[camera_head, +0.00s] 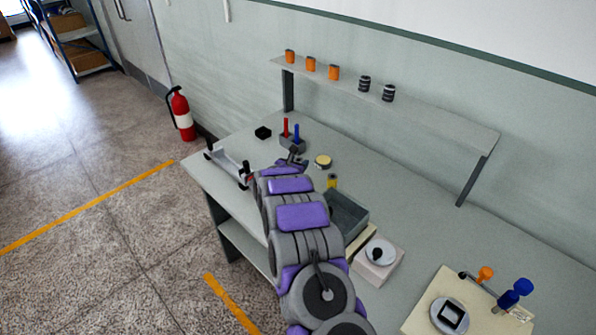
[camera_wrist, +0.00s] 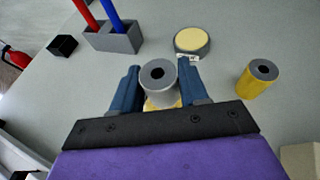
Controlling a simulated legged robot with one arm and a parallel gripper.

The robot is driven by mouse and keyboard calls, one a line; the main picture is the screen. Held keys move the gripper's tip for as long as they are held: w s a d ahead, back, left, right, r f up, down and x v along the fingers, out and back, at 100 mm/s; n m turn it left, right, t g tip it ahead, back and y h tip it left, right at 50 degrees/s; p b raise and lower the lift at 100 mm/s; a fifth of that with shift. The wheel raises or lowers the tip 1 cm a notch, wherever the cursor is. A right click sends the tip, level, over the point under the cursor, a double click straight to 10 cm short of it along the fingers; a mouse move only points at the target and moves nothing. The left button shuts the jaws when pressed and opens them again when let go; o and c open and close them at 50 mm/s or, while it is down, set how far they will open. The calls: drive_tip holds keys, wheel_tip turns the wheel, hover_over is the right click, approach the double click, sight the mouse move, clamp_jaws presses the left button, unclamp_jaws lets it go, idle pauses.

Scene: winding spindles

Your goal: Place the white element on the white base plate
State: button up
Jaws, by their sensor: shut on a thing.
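My gripper (camera_wrist: 158,85) is shut on a pale grey-white cylinder (camera_wrist: 158,76) with a dark hole in its top, held upright between the two blue fingers. A patch of yellow (camera_wrist: 160,104) shows just below it; I cannot tell what it belongs to. In the head view my gripper (camera_head: 294,160) is over the far left part of the table, and the cylinder cannot be made out there. A white block with a round white plate (camera_head: 380,250) and a dark knob stands at the table's front, right of my arm. I cannot tell whether this is the base plate.
A grey holder (camera_wrist: 113,38) with a red and a blue rod stands beyond my gripper. A yellow-topped disc (camera_wrist: 192,39), a yellow cylinder (camera_wrist: 257,79) and a black box (camera_wrist: 62,46) are nearby. A grey bin (camera_head: 346,215) is beside my arm. A shelf (camera_head: 430,115) overhangs the back.

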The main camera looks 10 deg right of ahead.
drive_tip(key=f, duration=0.2)
drive_tip(key=f+b, duration=0.1)
drive_tip(key=shift+w+a+f, duration=0.15)
drive_tip(key=shift+a+f, duration=0.15)
drive_tip(key=shift+f, duration=0.1)
drive_tip(key=shift+r, duration=0.1)
drive_tip(key=shift+d, duration=0.1)
drive_tip(key=o, duration=1.1)
drive_tip(key=shift+c, duration=0.2)
drive_tip(key=v, duration=1.2)
drive_tip(key=shift+p, duration=0.45)
drive_tip(key=shift+r, duration=0.1)
